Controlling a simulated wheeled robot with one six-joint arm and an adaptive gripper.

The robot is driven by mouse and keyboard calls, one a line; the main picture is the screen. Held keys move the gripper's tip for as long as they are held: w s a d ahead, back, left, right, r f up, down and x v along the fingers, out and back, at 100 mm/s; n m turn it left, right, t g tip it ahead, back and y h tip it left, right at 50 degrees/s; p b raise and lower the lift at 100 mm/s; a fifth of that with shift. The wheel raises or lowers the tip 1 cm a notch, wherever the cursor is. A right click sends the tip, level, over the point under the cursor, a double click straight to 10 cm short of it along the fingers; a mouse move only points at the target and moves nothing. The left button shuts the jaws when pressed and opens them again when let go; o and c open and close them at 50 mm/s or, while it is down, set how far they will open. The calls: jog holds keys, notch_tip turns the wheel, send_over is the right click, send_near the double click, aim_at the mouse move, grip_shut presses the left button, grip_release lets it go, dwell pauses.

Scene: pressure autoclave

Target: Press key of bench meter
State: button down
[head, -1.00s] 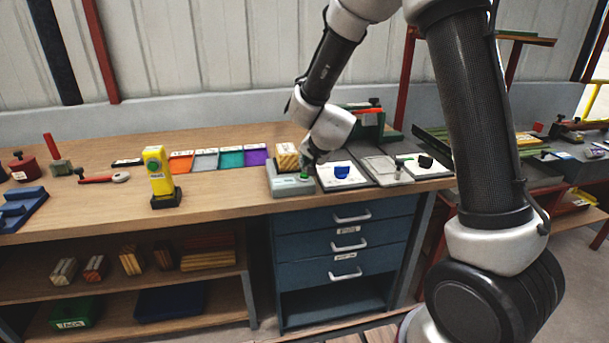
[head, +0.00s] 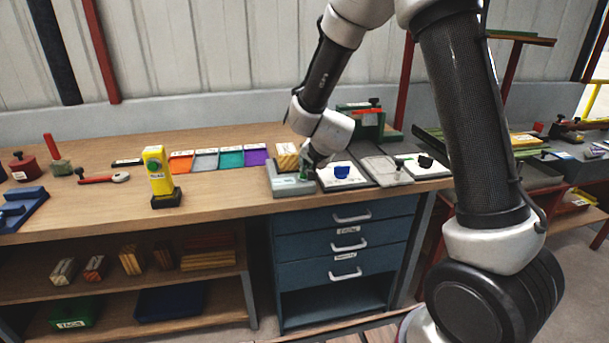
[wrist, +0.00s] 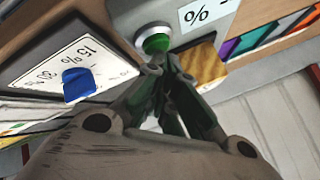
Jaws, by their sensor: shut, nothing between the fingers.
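The bench meter, a low grey box (head: 290,190) with a green round key, sits near the front edge of the workbench. In the wrist view its grey face (wrist: 125,14), the green key (wrist: 156,42) and a white "%" label (wrist: 197,14) show. My gripper (wrist: 157,66) is shut and empty, its fingertips right beside the key's near edge in that view. Whether they touch it I cannot tell. In the head view my gripper (head: 308,170) is over the right part of the meter, small and partly hidden by the wrist.
A white plate with a blue knob (head: 342,172) lies just right of the meter. A striped wooden block (head: 286,156) stands right behind it. A yellow device with a green button (head: 156,172) stands to the left. Coloured trays (head: 230,158) lie behind. Bench between is bare.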

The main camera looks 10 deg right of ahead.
jog(key=shift+f, duration=0.25)
dwell(0.3)
jog(key=shift+r, duration=0.9)
dwell(2.2)
